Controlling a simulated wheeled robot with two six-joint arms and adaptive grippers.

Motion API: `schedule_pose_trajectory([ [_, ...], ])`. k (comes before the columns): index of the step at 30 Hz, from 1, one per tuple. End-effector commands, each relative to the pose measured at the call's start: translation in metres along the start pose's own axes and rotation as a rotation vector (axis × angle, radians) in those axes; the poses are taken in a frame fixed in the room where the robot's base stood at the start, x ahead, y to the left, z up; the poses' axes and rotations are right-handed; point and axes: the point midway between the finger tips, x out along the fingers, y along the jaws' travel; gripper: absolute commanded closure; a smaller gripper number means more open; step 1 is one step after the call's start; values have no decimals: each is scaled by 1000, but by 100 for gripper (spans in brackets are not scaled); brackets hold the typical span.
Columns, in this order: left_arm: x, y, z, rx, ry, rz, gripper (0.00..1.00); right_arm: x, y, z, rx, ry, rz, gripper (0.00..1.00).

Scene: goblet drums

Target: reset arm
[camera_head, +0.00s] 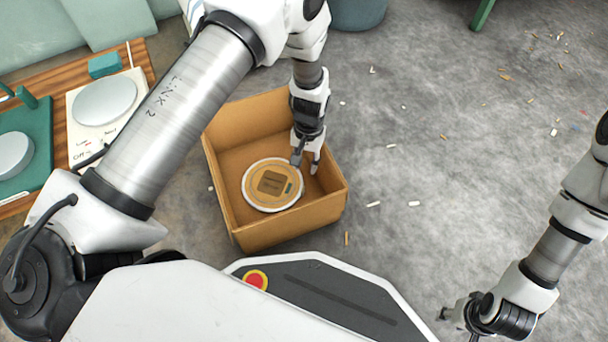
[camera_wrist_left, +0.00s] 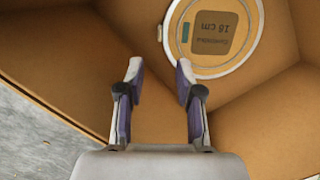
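My left gripper (camera_head: 306,162) reaches down into an open cardboard box (camera_head: 238,225) on the floor. Its fingers are apart with nothing between them, as the left wrist view (camera_wrist_left: 157,85) also shows. A round tan disc with a white rim (camera_head: 256,195) lies in the box, just to the left of the fingers. It bears a dark label, and it also shows at the top of the left wrist view (camera_wrist_left: 185,45). My right gripper (camera_head: 460,316) is low at the right, away from the box. I cannot make out its finger gap.
A wooden board (camera_head: 140,60) at the left carries a white panel (camera_head: 80,135) and a green panel (camera_head: 38,140) with round pale discs. A grey-blue bin (camera_head: 358,12) stands at the top. Light chips litter the grey floor (camera_head: 430,110), which is otherwise open right of the box.

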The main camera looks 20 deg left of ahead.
Motion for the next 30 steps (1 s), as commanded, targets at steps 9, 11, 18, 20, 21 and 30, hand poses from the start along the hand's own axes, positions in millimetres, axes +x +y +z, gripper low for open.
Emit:
schedule_pose_trajectory([
  [9,-11,0,1,0,-2,0,64,0,0,0,0,0,0,60],
  [11,-11,0,1,0,-2,0,64,0,0,0,0,0,0,60],
  [18,-11,0,1,-1,-2,0,64,0,0,0,0,0,0,60],
  [20,-11,0,1,-1,-2,0,64,0,0,0,0,0,0,60],
  [21,-12,0,1,-1,-1,0,64,-1,0,0,0,0,0,60],
  [30,-65,0,8,-1,-1,0,64,-55,-1,3,-1,-14,-2,60],
])
